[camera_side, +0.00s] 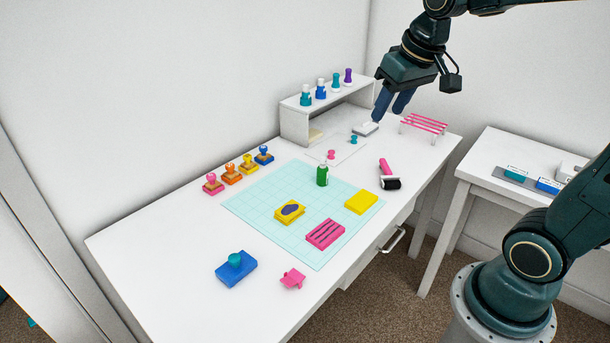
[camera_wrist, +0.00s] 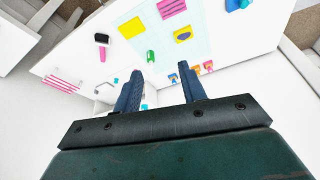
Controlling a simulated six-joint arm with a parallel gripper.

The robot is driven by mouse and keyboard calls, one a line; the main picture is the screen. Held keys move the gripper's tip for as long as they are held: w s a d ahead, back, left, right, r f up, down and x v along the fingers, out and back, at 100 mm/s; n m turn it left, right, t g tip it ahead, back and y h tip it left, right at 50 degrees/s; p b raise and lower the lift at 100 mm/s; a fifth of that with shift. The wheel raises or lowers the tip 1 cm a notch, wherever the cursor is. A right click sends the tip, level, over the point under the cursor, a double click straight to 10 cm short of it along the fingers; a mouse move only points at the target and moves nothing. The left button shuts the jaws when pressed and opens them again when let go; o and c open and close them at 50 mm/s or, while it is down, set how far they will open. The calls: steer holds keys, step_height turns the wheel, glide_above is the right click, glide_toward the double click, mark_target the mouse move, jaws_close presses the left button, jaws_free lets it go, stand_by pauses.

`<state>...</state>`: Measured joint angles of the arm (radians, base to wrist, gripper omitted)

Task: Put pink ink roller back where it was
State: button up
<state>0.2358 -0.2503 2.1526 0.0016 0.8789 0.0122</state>
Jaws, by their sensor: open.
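The pink ink roller (camera_side: 385,167) lies on the white table, right of the cutting mat, its black roller end (camera_side: 390,183) toward the front. It also shows at the upper left of the wrist view (camera_wrist: 101,40). A pink-and-white striped rack (camera_side: 425,123) stands near the table's back right corner; it is at the left of the wrist view (camera_wrist: 62,83). My gripper (camera_side: 387,115) is open and empty, above the back of the table, between the shelf and the rack. Its two fingers (camera_wrist: 161,75) point toward the table, apart from the roller.
A white shelf (camera_side: 295,122) with several bottles on top stands at the back. The pale green mat (camera_side: 258,205) holds a green bottle (camera_side: 322,174), yellow blocks and a pink striped block (camera_side: 325,233). A grey-white block (camera_side: 365,129) lies near my fingertips. Several stamps line the left edge.

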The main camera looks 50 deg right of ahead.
steer(key=s+a+f+n, duration=0.1)
steer(key=s+a, duration=0.2)
steer(key=s, duration=0.3)
steer(key=s+a+n+t+y, duration=0.1)
steer(key=s+a, duration=0.3)
steer(key=s, duration=0.2)
steer(key=shift+s+a+f+n+t, duration=0.15)
steer(key=shift+s+f+n+t, duration=0.15)
steer(key=shift+s+f+n, duration=0.1)
